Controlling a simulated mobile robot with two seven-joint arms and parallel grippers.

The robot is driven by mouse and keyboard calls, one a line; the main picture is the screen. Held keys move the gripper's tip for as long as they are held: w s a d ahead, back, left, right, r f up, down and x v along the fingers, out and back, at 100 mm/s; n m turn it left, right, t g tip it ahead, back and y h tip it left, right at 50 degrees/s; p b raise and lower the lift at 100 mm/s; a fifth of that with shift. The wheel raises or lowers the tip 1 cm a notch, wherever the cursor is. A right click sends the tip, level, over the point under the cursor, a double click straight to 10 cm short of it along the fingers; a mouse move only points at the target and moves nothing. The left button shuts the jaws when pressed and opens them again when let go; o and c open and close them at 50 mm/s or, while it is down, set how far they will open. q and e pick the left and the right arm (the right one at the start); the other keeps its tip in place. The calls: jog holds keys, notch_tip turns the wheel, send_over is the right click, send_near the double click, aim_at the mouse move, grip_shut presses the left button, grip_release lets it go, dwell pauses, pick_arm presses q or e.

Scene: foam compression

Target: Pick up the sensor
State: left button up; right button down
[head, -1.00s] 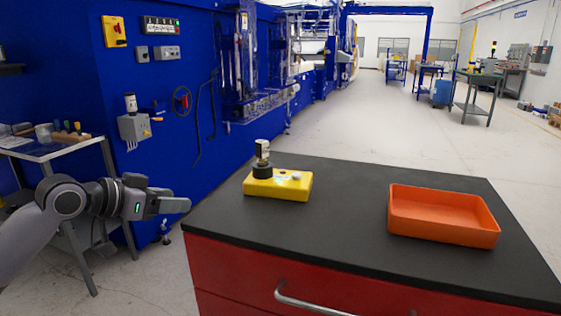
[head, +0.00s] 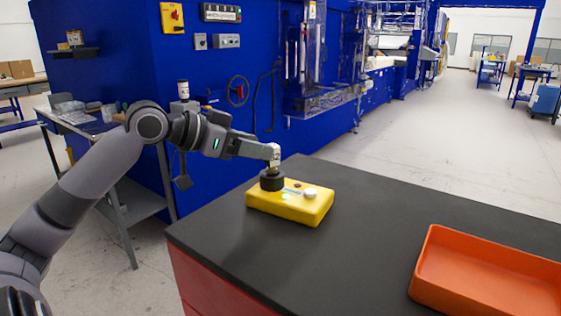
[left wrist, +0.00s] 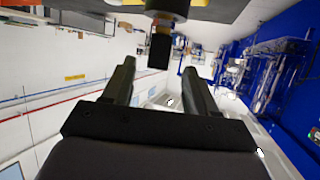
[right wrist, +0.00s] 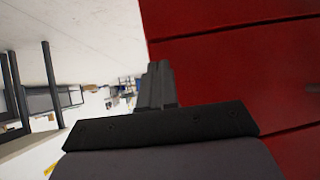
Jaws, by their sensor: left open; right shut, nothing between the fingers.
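The sensor (head: 274,165) stands upright in a round black base (head: 271,181) on the yellow box (head: 290,204), which rests on the dark countertop. My left gripper (head: 264,151) is at the sensor's upper part, and its fingers partly hide it in the head view. In the left wrist view the sensor (left wrist: 160,48) shows near and between the fingertips of the open left gripper (left wrist: 158,68). I cannot tell whether a finger touches it. My right gripper (right wrist: 158,78) is shut and empty in the right wrist view, beside red drawer fronts (right wrist: 235,70).
An orange tray (head: 420,270) is on the right of the black countertop (head: 370,225). The counter between box and tray is clear. A blue machine (head: 215,75) stands behind, and a grey side table (head: 80,122) is at the left.

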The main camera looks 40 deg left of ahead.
aim_at(272, 166)
pick_arm(q)
jog(key=shift+x, duration=2.15)
jog(key=shift+w+d+p, duration=0.15)
jog(key=shift+p, duration=0.3)
jog(key=shift+p+x, duration=0.5)
jog(key=shift+x, duration=0.4)
jog(key=shift+f, duration=0.1)
grip_shut()
